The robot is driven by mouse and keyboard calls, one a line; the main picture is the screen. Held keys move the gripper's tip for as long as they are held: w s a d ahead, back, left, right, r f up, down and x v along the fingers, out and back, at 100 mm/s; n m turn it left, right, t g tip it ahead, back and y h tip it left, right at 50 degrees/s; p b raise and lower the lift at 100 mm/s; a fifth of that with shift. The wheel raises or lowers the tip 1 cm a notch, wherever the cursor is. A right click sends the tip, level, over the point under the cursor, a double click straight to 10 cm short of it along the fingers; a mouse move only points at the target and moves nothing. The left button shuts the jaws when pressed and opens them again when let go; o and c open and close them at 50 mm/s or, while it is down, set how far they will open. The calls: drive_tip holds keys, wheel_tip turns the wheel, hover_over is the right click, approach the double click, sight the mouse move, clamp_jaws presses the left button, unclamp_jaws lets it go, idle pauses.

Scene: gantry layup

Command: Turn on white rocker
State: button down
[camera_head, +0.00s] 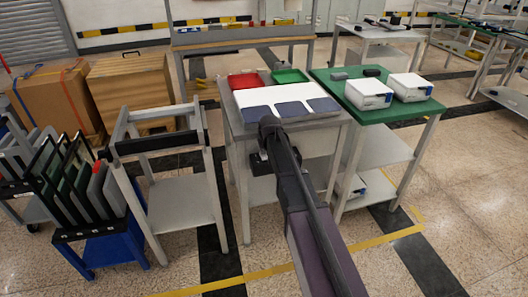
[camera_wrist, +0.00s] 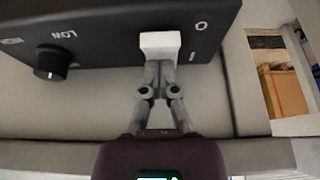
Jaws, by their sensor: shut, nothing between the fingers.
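The white rocker (camera_wrist: 160,40) shows in the wrist view on the lower edge of a dark control panel (camera_wrist: 105,28). A round mark and small lettering are printed to its right. My gripper (camera_wrist: 160,66) is shut with nothing between its fingers. Its fingertips are right below the rocker in the picture and seem to touch or nearly touch it; I cannot tell which. The fingers hide part of the rocker's lower edge. In the head view my arm reaches to the front of the middle table, and I cannot make out the rocker there.
A black knob (camera_wrist: 50,63) marked LOW sits left on the same panel. In the head view, the middle table (camera_head: 232,115) holds a red tray (camera_head: 245,80), a green tray (camera_head: 289,75) and white and dark sheets. A green-topped table (camera_head: 385,113) with white boxes stands close right.

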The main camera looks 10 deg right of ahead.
drive_tip(key=shift+s, duration=0.15)
drive_tip(key=shift+s+d, duration=0.1)
drive_tip(key=shift+s, duration=0.6)
drive_tip(key=shift+r, duration=0.2)
drive_tip(key=p+v, duration=1.3)
drive_tip(key=shift+r, duration=0.35)
drive_tip(key=shift+s, duration=0.15)
idle(0.6)
drive_tip(key=shift+w+r, duration=0.15)
drive_tip(key=shift+w, duration=0.45)
drive_tip(key=shift+w+f, duration=0.1)
drive_tip(key=shift+f, duration=0.1)
drive_tip(key=b+x, duration=1.2)
drive_tip(key=x, duration=0.1)
drive_tip(key=shift+f+b, duration=0.3)
idle(0.5)
